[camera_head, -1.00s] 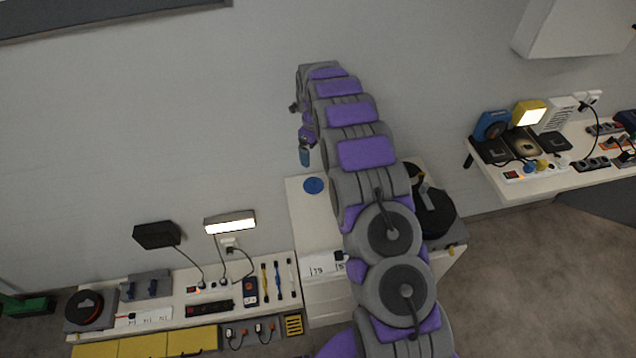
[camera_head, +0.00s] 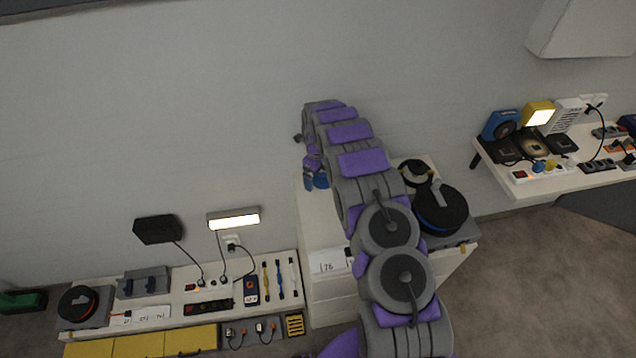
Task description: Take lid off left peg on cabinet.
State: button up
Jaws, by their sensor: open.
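The white cabinet (camera_head: 322,290) stands in the middle, partly hidden behind my arm. A blue round lid (camera_head: 321,181) is at the left of its top, partly covered by my gripper. The peg under it cannot be seen. My gripper (camera_head: 309,184) is open and points down at the lid's left edge. Whether it touches the lid cannot be told. A large black round piece with a grey handle and a blue band (camera_head: 440,208) sits at the cabinet's right side.
A wall shelf (camera_head: 560,185) at right holds electrical devices and another lit lamp (camera_head: 538,115). A smaller dark ring (camera_head: 415,172) lies at the cabinet's back right.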

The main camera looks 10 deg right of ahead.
aim_at(327, 179)
jog(key=shift+s+d+f, duration=0.1)
jog(key=shift+d+f, duration=0.15)
jog(key=shift+f, duration=0.25)
jog(key=d, duration=0.2)
jog(key=shift+d+f, duration=0.3)
jog(key=shift+d, duration=0.2)
jog(key=shift+c, duration=0.8)
jog(key=shift+r, duration=0.15)
jog(key=shift+c, duration=0.8)
jog(key=shift+a, duration=0.3)
jog(key=shift+c, duration=0.8)
jog(key=shift+a, duration=0.7)
jog(key=c, duration=0.3)
jog(key=shift+a, duration=0.1)
jog(key=shift+c, duration=0.7)
jog(key=shift+d, duration=0.55)
jog(key=shift+c, duration=0.3)
jog(key=shift+r, duration=0.2)
